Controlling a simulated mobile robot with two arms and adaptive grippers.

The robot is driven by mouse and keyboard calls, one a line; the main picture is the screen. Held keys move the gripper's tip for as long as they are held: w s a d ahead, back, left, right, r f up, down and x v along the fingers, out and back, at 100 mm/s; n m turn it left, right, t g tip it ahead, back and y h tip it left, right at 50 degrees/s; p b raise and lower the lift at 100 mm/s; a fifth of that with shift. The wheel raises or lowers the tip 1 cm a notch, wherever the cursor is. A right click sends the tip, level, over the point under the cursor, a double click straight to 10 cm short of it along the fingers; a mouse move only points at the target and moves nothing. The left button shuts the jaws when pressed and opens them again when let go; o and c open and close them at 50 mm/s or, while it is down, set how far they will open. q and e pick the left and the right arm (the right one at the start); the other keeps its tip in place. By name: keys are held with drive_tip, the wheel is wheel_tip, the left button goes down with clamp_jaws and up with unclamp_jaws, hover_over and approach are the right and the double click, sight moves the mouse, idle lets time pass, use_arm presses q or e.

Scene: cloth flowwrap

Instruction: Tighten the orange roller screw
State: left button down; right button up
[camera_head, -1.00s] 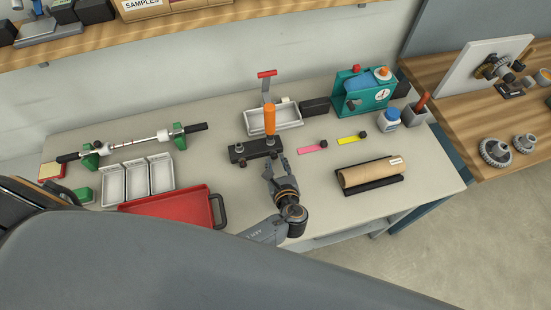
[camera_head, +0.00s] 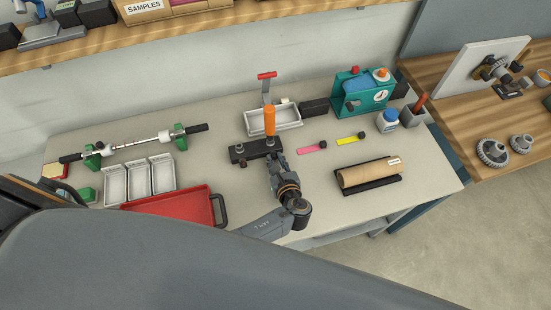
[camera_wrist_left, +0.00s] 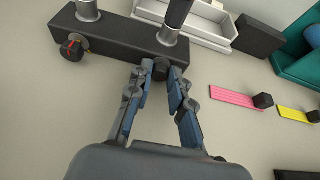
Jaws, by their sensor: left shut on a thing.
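The orange roller (camera_head: 269,120) stands upright on a black bar-shaped block (camera_head: 240,152) on the bench. In the left wrist view the block (camera_wrist_left: 120,38) carries two silver posts and a dark knob with a red mark (camera_wrist_left: 73,47) at its left end. A second small dark knob, the screw (camera_wrist_left: 160,69), sticks out of its near face below the right post. My left gripper (camera_head: 275,157) reaches the near side of the block. Its fingers (camera_wrist_left: 158,77) are shut on the screw from both sides. My right gripper is not in view.
A white tray (camera_head: 289,126) stands behind the block. Pink (camera_head: 310,149) and yellow (camera_head: 347,140) strips lie to the right, with a cardboard roll (camera_head: 368,173) nearer the front. A red tray (camera_head: 170,207) lies front left. Bare bench lies around the gripper.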

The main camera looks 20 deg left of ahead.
use_arm(q)
drive_tip(key=shift+d+m, duration=0.1)
drive_tip(key=shift+m, duration=0.2)
drive_tip(key=c, duration=1.5)
unclamp_jaws()
drive_tip(key=v, duration=1.2)
drive_tip(key=shift+w+d, duration=0.15)
